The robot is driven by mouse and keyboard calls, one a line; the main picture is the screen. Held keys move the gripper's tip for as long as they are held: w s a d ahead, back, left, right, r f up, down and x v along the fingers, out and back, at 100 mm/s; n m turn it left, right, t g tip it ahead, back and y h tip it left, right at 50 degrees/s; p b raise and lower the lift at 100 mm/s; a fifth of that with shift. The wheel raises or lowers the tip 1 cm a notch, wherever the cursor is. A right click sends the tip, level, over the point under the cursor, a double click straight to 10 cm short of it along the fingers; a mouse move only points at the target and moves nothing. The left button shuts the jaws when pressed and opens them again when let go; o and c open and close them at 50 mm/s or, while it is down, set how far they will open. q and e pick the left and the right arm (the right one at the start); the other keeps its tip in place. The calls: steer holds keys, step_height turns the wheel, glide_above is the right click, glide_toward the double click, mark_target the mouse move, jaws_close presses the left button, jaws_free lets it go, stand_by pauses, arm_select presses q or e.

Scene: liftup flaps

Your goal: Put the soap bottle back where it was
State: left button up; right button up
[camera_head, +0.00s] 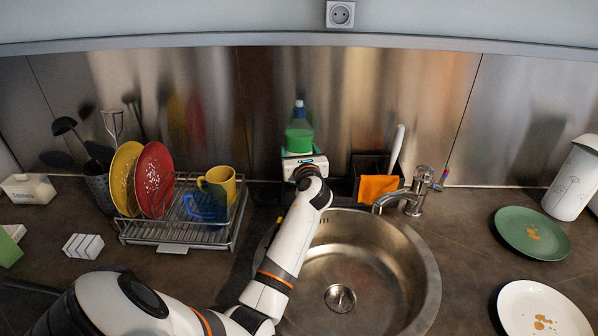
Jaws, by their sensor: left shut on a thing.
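The soap bottle (299,132) is green with a blue-grey top and stands upright behind the sink, near the metal back wall. My left arm reaches over the sink's left side to it. My left gripper (301,158) is shut on the bottle's lower part, and the gripper hides the bottle's base. I cannot tell whether the base touches the counter. My right gripper is not in view.
The sink (404,295) is empty. A dark caddy (366,163) with an orange cloth (377,188) and a brush stands right of the bottle, beside the faucet (414,194). A dish rack (181,232) with plates and mugs stands left. Dirty plates (532,233) lie right.

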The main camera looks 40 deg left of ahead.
arm_select(q)
step_height(320, 180, down, 4)
steer(key=shift+a+f+b, duration=0.1)
steer(key=shift+b, duration=0.3)
steer(key=shift+f, duration=0.2)
steer(key=o, duration=1.3)
steer(key=shift+f, duration=0.15)
steer(key=shift+s+d+r+p, duration=0.2)
steer(key=shift+d+p, duration=0.1)
steer(key=p+v, duration=0.4)
steer(key=v, duration=0.7)
steer(key=shift+s+d, duration=0.1)
steer(key=shift+d, duration=0.05)
